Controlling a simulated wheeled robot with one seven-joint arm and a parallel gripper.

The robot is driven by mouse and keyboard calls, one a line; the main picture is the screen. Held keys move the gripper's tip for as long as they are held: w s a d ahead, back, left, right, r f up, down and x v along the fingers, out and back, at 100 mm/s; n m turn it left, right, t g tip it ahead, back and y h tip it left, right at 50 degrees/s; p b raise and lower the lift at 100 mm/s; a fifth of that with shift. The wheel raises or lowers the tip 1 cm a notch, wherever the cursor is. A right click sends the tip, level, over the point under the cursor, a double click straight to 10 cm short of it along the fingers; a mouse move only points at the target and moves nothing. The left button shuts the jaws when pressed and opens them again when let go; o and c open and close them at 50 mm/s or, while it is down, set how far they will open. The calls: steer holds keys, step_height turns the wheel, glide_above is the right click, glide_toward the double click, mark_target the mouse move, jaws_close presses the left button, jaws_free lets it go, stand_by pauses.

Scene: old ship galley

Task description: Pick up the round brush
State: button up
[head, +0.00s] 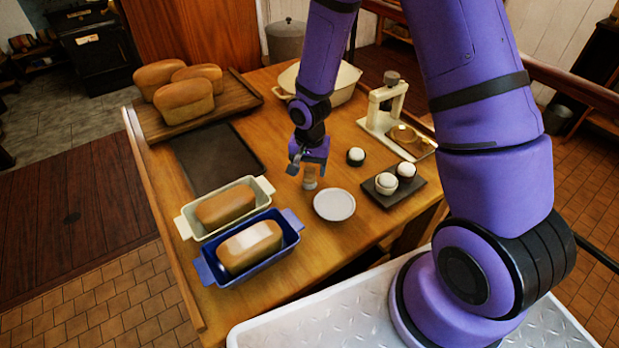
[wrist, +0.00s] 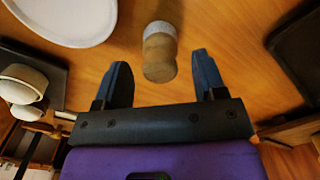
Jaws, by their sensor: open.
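The round brush (head: 310,178) stands on the wooden table, a small wooden-handled piece with a pale bristle end. In the wrist view the brush (wrist: 160,52) shows between and a little beyond the two fingertips. My gripper (head: 307,160) hangs just above and beside the brush in the head view. In the wrist view my gripper (wrist: 163,75) is open, with dark fingers apart on either side of the brush and no visible contact. The height gap between fingers and brush is hard to tell.
A white plate (head: 334,205) lies close to the brush. Loaf pans, blue (head: 290,240) and cream (head: 186,228), stand left. A dark mat (head: 215,160) lies bare.

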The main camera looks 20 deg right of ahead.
mark_target(309, 169)
steer(key=shift+f, duration=0.75)
steer(key=c, duration=1.1)
steer(key=shift+o, duration=0.2)
steer(key=shift+r, duration=0.1)
steer(key=shift+r, duration=4.9)
